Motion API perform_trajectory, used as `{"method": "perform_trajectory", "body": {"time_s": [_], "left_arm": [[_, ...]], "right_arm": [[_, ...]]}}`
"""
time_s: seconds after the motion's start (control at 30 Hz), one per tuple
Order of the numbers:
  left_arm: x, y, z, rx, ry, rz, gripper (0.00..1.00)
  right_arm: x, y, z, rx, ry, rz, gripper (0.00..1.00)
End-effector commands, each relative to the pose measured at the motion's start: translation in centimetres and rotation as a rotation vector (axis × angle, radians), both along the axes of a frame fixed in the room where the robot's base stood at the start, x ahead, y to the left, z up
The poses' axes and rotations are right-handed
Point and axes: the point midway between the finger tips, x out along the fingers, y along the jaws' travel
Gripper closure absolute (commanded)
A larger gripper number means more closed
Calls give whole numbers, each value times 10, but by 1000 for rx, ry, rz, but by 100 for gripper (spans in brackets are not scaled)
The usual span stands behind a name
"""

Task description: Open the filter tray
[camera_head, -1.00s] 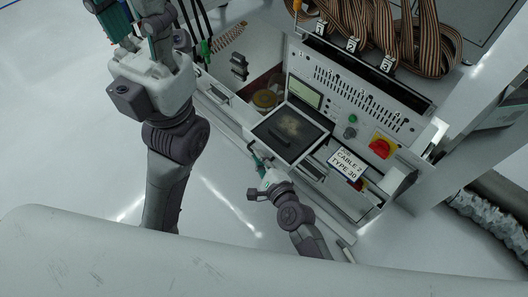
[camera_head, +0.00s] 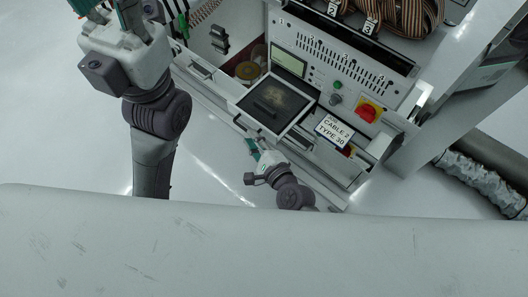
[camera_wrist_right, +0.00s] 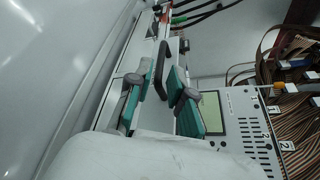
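The filter tray appears to be the dark, light-framed panel (camera_head: 268,104) at the machine's front in the head view. A dark handle (camera_head: 240,124) is on its near edge. My right gripper (camera_head: 250,145) is just below that handle, seemingly apart from it. In the right wrist view my right gripper (camera_wrist_right: 160,97) is open, its green pads spread. A black bar handle (camera_wrist_right: 161,70) shows in the gap between the fingers; I cannot tell if it is touched. My left gripper (camera_head: 108,14) is at the top left, its fingers apart and its tips cut off by the frame.
The machine front has a red and yellow switch (camera_head: 368,109), a green button (camera_head: 338,85) and a sign reading "CABLE 2 TYPE 30" (camera_head: 333,130). Ribbon cables (camera_head: 405,18) hang at the top right. A silver hose (camera_head: 480,182) lies at right. The floor at left is clear.

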Motion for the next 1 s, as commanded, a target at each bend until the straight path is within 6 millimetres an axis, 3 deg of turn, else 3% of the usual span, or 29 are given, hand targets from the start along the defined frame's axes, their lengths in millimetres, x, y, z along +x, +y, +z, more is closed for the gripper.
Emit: {"method": "perform_trajectory", "body": {"time_s": [0.2, 0.4, 1.0], "left_arm": [[0, 0, 0, 0, 0, 0, 60], [0, 0, 0, 0, 0, 0, 60], [0, 0, 0, 0, 0, -1, 60]], "right_arm": [[-40, -27, 9, -2, 3, 1, 79], [-60, -42, 15, -1, 2, 1, 79], [-66, -45, 17, 0, 1, 0, 79]]}}
